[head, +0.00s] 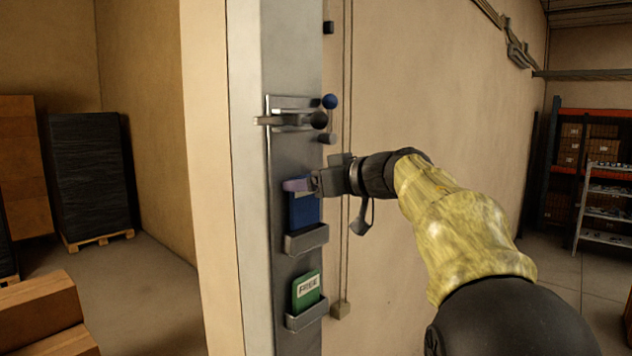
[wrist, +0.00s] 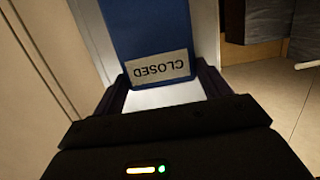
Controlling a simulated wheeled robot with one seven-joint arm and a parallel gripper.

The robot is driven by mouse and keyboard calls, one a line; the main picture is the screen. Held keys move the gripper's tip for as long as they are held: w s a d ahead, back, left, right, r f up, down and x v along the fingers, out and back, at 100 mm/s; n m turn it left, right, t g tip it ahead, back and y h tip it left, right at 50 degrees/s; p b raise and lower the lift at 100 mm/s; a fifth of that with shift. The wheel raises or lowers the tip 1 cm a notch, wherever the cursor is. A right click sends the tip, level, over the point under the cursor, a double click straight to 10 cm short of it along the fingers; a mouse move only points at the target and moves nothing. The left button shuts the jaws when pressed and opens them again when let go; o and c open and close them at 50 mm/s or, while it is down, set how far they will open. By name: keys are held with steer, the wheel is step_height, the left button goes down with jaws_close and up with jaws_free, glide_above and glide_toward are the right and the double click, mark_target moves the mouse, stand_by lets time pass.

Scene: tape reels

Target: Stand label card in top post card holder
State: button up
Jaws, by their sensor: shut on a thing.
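The blue label card (head: 304,212) is upright just at the mouth of the top card holder (head: 306,240) on the grey post (head: 250,180). Its lower edge meets the holder's rim in the head view; I cannot tell how deep it sits. My gripper (head: 300,185) is shut on the card's top edge, coming from the right. In the wrist view the blue card (wrist: 150,25) lies between the fingers (wrist: 165,88), with a white CLOSED label upside down. The holder is not clearly seen in the wrist view.
A green FREE card (head: 307,289) stands in the lower holder (head: 307,315). A latch with a blue knob (head: 330,101) and a dark knob is above my gripper on the post. A cable hangs on the wall behind. Boxes (head: 40,310) lie at lower left.

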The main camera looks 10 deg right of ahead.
mark_target(308, 197)
steer(key=shift+f+b, duration=0.5)
steer(key=shift+f, duration=1.05)
steer(key=o, duration=1)
steer(key=shift+s+d, duration=0.1)
steer(key=shift+d, duration=0.05)
steer(key=b+v, duration=0.4)
steer(key=v, duration=1.3)
steer(key=shift+s, duration=0.15)
